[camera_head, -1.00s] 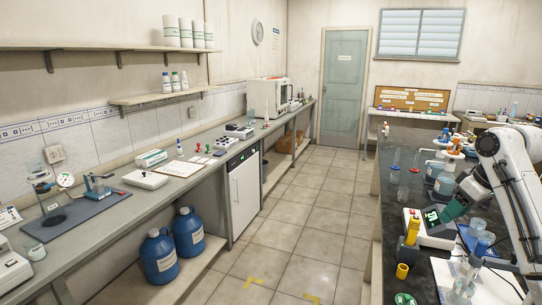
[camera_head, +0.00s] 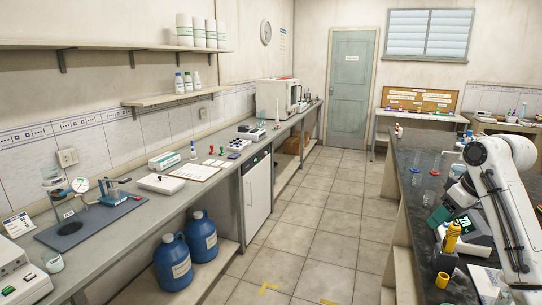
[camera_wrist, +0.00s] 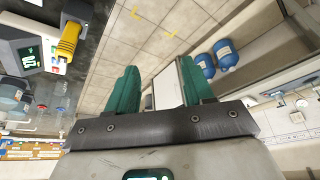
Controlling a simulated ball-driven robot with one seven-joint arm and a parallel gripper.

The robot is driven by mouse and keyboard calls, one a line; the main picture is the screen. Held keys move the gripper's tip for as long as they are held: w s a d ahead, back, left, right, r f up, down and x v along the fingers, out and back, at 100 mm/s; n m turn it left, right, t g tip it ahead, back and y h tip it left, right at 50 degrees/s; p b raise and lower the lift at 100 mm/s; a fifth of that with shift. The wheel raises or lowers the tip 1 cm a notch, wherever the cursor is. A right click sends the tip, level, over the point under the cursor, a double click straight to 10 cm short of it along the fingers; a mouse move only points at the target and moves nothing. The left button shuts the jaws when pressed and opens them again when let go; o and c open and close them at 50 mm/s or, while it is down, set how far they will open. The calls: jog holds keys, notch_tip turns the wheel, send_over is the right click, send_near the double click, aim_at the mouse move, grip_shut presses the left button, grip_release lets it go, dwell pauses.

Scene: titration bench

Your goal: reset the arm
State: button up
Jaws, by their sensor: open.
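My arm (camera_head: 492,190) stands at the right of the head view, over the dark-topped bench. My gripper (camera_wrist: 158,80) shows in the wrist view with its two green fingers spread apart and nothing between them. Beyond the fingers is the tiled floor. In the head view a green finger (camera_head: 438,215) shows near the bench's left edge, next to a device with a lit green display (camera_head: 464,222); whether they touch I cannot tell.
A yellow-handled tool (camera_head: 451,238) stands by the device on the right bench. The left counter (camera_head: 140,215) holds instruments and a clipboard (camera_head: 194,173). Blue jugs (camera_head: 172,262) stand below it. The tiled aisle (camera_head: 305,225) between is clear.

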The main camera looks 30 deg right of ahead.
jog(key=w+a+f+y, duration=0.1)
jog(key=a+f, duration=0.9)
jog(key=a, duration=0.4)
jog(key=w+a+f+y, duration=0.1)
jog(key=a+f, duration=1)
jog(key=a, duration=0.3)
jog(key=s+a+f+g, duration=0.1)
jog(key=s+a+f, duration=0.2)
jog(key=s, duration=0.3)
jog(key=s+a+f+g, duration=0.1)
jog(key=s+a+f, duration=0.2)
jog(key=s, duration=0.3)
jog(key=s+a+f+g+h, duration=0.1)
jog(key=s+a+f, duration=0.2)
jog(key=s, duration=0.4)
jog(key=shift+a+f, duration=0.4)
jog(key=shift+a, duration=0.3)
jog(key=shift+g+h, duration=0.3)
jog(key=shift+h, duration=0.3)
jog(key=s, duration=0.3)
jog(key=s+d, duration=0.1)
jog(key=s, duration=0.1)
jog(key=shift+s, duration=0.1)
